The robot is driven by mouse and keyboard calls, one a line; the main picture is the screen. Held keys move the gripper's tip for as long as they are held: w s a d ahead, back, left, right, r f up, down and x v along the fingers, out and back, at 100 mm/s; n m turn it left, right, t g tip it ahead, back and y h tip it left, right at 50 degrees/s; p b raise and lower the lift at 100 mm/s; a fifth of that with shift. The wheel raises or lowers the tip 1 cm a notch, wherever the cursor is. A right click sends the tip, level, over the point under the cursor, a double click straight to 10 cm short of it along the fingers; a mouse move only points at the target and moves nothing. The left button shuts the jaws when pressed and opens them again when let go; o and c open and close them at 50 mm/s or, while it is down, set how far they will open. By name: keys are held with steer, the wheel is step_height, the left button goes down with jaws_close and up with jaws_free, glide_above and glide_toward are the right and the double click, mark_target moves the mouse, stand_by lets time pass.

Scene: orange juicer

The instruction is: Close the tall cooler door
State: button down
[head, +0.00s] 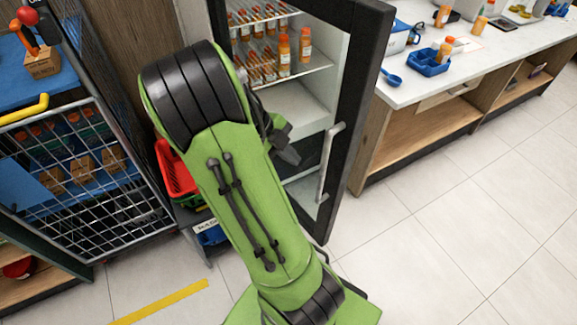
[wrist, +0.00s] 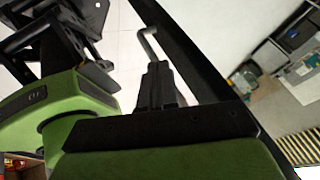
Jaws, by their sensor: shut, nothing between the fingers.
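The tall cooler (head: 305,98) stands behind my green arm, with bottles visible on its shelves. Its black-framed door (head: 362,85) stands ajar, with a pale upright handle (head: 329,165). In the head view my dark gripper (head: 287,148) is left of the handle, partly hidden by my arm. In the wrist view my gripper (wrist: 157,78) is shut and empty. The door's dark frame (wrist: 190,50) runs diagonally past it, and the handle (wrist: 148,42) shows just beyond the fingertips. I cannot tell whether the gripper touches the door.
A white counter (head: 405,90) with a blue tray (head: 428,64) and bottles stands to the right of the door. A wire cage rack (head: 85,190) and a red basket (head: 172,170) are at the left. The tiled floor (head: 450,230) at the front right is clear.

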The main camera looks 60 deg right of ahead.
steer(key=m, duration=0.1)
steer(key=b, duration=0.2)
glide_toward(327, 184)
steer(key=shift+g, duration=0.3)
steer(key=x, duration=0.4)
steer(key=shift+f, duration=0.3)
steer(key=shift+d, duration=0.15)
